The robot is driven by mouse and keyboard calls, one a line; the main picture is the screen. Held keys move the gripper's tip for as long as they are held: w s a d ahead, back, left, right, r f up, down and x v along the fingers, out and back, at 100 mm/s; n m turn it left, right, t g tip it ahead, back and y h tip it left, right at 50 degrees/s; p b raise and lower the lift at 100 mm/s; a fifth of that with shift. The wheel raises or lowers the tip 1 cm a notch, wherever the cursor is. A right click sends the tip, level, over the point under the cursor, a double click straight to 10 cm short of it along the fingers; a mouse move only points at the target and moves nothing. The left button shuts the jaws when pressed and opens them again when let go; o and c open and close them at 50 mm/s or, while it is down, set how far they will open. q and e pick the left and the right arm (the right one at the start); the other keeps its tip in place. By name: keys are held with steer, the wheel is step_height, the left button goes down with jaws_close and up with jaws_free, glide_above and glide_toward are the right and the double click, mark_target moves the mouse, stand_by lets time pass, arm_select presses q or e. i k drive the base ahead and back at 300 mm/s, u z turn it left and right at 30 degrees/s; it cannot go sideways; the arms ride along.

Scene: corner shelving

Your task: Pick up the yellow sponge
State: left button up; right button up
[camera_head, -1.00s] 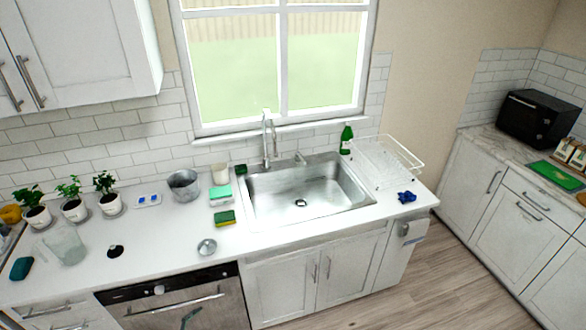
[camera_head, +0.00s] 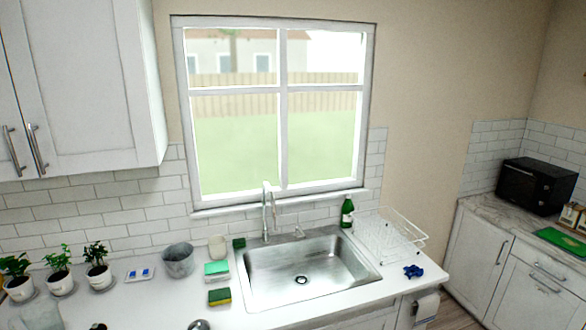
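The yellow sponge (camera_head: 219,297) lies on the white counter just left of the sink, with a dark green scouring top and a yellow side edge. A teal-topped sponge stack (camera_head: 217,270) is right behind it, and a small dark green sponge (camera_head: 239,243) sits near the sink's back left corner. Neither of my grippers is in view.
The steel sink (camera_head: 305,270) with its tall faucet (camera_head: 268,209) is right of the sponge. A grey metal pot (camera_head: 179,260) and a beige cup (camera_head: 217,246) stand behind it. A green bottle (camera_head: 347,212) and wire dish rack (camera_head: 385,236) are farther right.

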mark_target(218, 295)
steer(key=z, duration=0.55)
steer(key=i, duration=1.65)
steer(key=u, duration=0.9)
